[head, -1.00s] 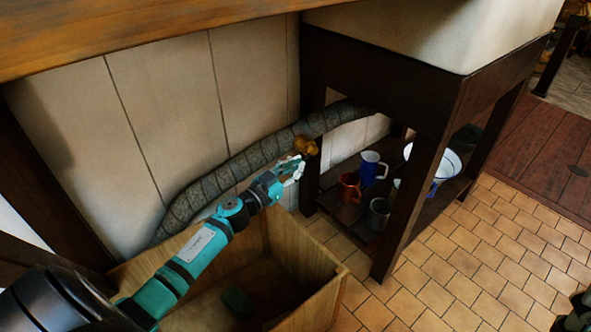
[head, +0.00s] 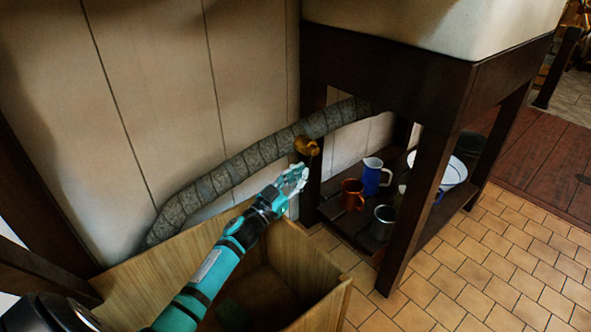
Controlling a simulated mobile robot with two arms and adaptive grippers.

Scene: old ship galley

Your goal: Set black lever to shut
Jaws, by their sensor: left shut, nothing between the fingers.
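My left gripper (head: 296,174) is just below the brass fitting, at the end of the teal arm from the lower left. Its pale fingers are shut and empty, and appear apart from the fitting. My right gripper is not in view.
A wooden crate (head: 327,299) stands open below my left arm. The dark stand (head: 395,250) carries a copper mug (head: 352,194), a blue jug (head: 373,176), a grey mug (head: 383,222) and a white basin (head: 455,172). The tiled floor (head: 480,270) at right is clear.

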